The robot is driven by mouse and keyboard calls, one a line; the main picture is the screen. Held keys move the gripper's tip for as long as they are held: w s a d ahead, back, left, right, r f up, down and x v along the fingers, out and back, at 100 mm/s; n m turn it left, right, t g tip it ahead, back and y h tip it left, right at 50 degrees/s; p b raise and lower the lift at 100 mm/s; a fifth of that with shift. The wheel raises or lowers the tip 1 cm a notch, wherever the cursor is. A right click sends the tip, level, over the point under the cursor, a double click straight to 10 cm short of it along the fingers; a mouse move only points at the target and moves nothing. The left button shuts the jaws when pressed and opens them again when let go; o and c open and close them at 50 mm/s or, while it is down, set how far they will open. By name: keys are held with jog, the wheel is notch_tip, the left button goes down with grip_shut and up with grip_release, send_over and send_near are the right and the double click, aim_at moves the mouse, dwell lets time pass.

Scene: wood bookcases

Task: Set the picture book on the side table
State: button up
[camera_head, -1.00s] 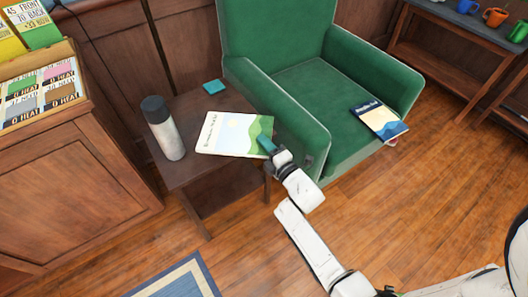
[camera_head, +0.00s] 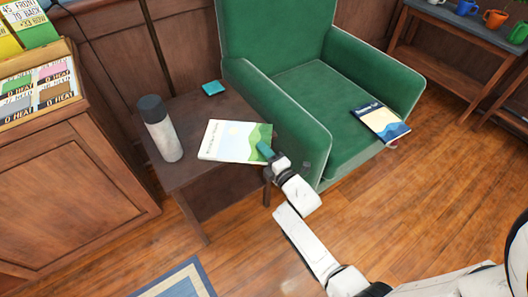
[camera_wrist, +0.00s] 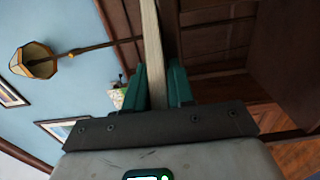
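The picture book (camera_head: 230,143), with a pale cover showing a sun and green and blue hills, lies flat over the top of the dark wood side table (camera_head: 188,183). I cannot tell whether it touches the tabletop. My gripper (camera_head: 265,151) is shut on the book's right edge, at the table's right side by the armchair. In the wrist view, the book's pale edge (camera_wrist: 153,45) runs between the green fingers of my gripper (camera_wrist: 160,90).
A grey-white bottle (camera_head: 160,130) stands on the table left of the book, and a teal coaster (camera_head: 214,87) lies behind. The green armchair (camera_head: 290,120) stands close on the right, with a blue book (camera_head: 380,124) on its seat. A card cabinet (camera_head: 75,185) is at left.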

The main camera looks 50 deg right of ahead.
jog(key=o, duration=0.4)
